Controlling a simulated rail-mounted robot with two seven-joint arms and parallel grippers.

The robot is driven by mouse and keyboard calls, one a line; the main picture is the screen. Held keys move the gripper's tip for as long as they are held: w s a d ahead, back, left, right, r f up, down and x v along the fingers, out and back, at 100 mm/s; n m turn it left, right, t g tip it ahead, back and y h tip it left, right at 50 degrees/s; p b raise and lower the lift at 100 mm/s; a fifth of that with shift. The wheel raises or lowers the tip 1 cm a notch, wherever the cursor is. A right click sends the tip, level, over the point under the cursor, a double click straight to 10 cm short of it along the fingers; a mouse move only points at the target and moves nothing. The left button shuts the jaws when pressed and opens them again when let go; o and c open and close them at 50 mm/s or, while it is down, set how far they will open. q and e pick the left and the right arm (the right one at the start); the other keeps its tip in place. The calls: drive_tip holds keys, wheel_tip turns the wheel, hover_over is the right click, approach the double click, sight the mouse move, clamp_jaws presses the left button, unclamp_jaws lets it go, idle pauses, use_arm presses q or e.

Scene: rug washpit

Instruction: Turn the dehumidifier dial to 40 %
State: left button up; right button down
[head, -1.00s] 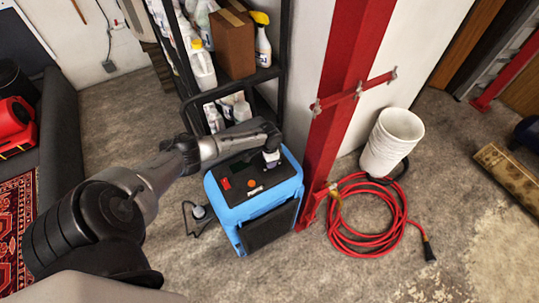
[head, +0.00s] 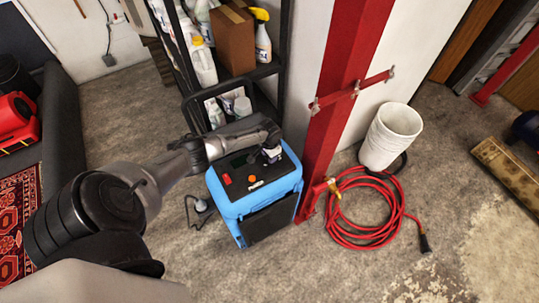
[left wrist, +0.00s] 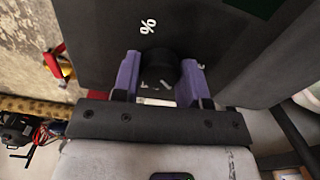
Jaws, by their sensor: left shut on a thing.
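The blue dehumidifier (head: 232,212) stands on the floor with a dark top panel that holds a red switch and an orange button (head: 252,180). My left gripper (head: 270,155) is over the far right part of this panel. In the left wrist view, the two purple fingers of my left gripper (left wrist: 160,80) are shut on the round black dial (left wrist: 160,64), one on each side. A white "%" is printed on the panel by the dial. Small white marks show near the dial's lower edge, too unclear to read, so I cannot tell the setting. My right gripper is not in view.
A black shelf with bottles and a brown box (head: 231,40) stands behind the dehumidifier. A red post (head: 335,90) rises close on its right. A coiled red hose (head: 345,235) and white buckets (head: 390,138) are farther right. The floor in front is clear.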

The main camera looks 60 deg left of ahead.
use_arm(q)
drive_tip(key=o, duration=0.9)
drive_tip(key=shift+r, duration=0.1)
drive_tip(key=shift+r, duration=0.4)
wheel_tip(320, 180, up, 13)
drive_tip(key=shift+f+p, duration=0.1)
drive_tip(key=shift+p, duration=1.05)
